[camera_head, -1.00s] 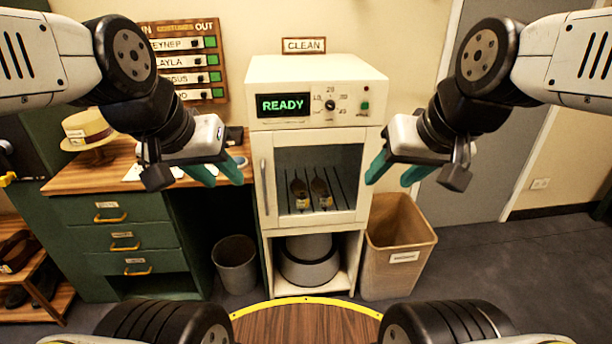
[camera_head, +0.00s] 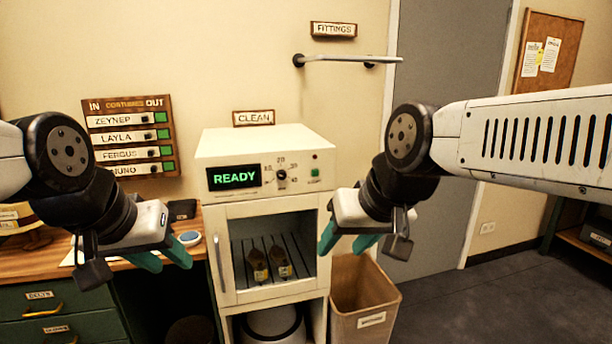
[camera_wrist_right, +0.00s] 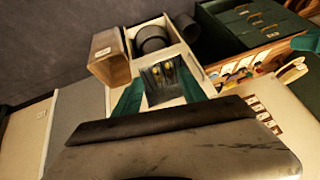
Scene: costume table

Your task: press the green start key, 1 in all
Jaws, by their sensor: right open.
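The white cleaning cabinet (camera_head: 270,212) stands in the middle of the head view, with a lit green READY display (camera_head: 234,177) and a dial (camera_head: 281,174). The small green start key (camera_head: 314,172) is right of the dial, below a tiny red spot. My right gripper (camera_head: 346,243) is open and empty, below and right of the key in the picture, in front of the cabinet's right edge. Its teal fingers stand apart in the right wrist view (camera_wrist_right: 160,97), with the cabinet window between them. My left gripper (camera_head: 164,257) is open and empty, left of the cabinet.
Two shoes (camera_head: 269,262) sit on a rack behind the cabinet's window. A tan bin (camera_head: 362,298) stands right of the cabinet. A wooden desk (camera_head: 40,262) with green drawers is at left. A wall rail (camera_head: 345,58) hangs above right.

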